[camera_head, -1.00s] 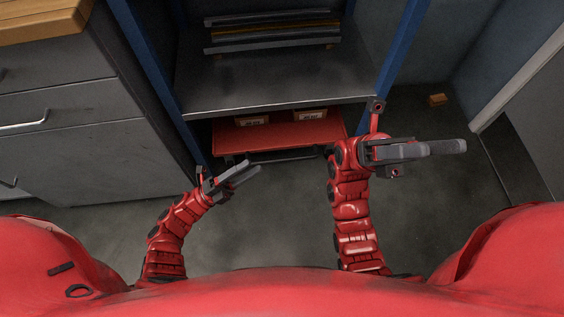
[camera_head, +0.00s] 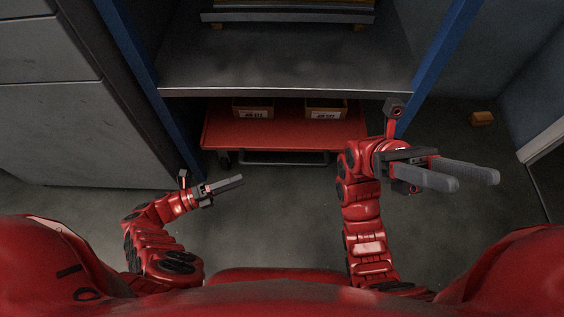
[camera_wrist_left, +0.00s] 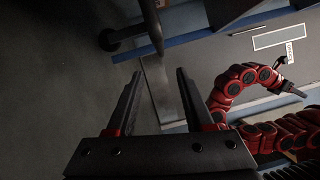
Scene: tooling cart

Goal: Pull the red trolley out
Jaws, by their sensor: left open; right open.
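The red trolley (camera_head: 285,137) is a low flat cart under the shelf of a blue-posted rack, with its front part showing. A dark bar handle (camera_head: 285,158) runs along its front, with a caster near its left corner. Its rear is hidden under the shelf. My left gripper (camera_head: 239,181) is open and empty, in front of and below the handle's left end, apart from it. Its spread fingers also show in the left wrist view (camera_wrist_left: 158,88), with nothing between them. My right gripper (camera_head: 476,181) is open and empty, right of the trolley, its fingers pointing right.
Two labelled boxes (camera_head: 253,108) sit on the trolley. The grey shelf (camera_head: 285,75) overhangs it between blue posts (camera_head: 132,75). Grey drawers (camera_head: 55,125) stand at the left. A small wooden block (camera_head: 482,118) lies on the floor at the right. The floor before the trolley is clear.

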